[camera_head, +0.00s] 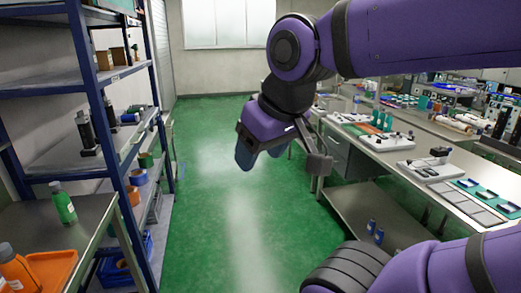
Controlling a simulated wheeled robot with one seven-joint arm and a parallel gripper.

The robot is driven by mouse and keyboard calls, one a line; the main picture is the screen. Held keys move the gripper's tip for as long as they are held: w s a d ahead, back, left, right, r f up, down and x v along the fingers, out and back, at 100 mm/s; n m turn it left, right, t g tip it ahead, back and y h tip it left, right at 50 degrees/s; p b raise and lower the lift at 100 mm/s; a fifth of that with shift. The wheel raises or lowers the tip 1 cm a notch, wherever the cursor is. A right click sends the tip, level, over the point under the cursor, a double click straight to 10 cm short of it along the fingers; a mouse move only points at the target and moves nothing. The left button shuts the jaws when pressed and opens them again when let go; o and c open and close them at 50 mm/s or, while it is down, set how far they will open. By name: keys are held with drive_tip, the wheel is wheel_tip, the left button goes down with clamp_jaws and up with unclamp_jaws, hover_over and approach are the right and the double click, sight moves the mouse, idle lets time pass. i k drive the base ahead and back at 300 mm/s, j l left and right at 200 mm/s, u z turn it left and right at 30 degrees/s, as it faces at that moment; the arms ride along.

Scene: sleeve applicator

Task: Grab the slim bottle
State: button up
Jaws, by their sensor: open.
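My gripper (282,162) hangs over the green floor of the aisle, open and with nothing between its fingers. Several bottles could be the slim one, and I cannot tell which is meant. A green bottle (63,203) stands upright on the grey table (92,216) at the left. An orange bottle with a grey cap (15,268) is at the lower left, partly cut off by the frame. Teal bottles (381,120) stand on the right workbench. Small blue bottles (372,228) stand on its lower shelf. My gripper is apart from all of them.
A blue-framed shelf rack (88,100) with a dark cylindrical device (87,130) lines the left. An orange tray (52,268) lies on the left table. The right workbench (345,136) carries white fixtures (387,141) and parts. The floor (220,220) between is clear.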

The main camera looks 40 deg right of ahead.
sight(63, 204)
drive_tip(key=u, duration=0.55)
drive_tip(key=i+l+u, duration=0.2)
drive_tip(key=u, duration=0.15)
drive_tip(key=i+l+u, duration=0.5)
drive_tip(key=u, duration=0.25)
drive_tip(key=i+l, duration=0.15)
drive_tip(key=l, duration=0.15)
drive_tip(key=i+l, duration=0.1)
drive_tip(key=l, duration=0.2)
drive_tip(key=i+l, duration=0.15)
drive_tip(key=l, duration=0.15)
drive_tip(key=u, duration=0.05)
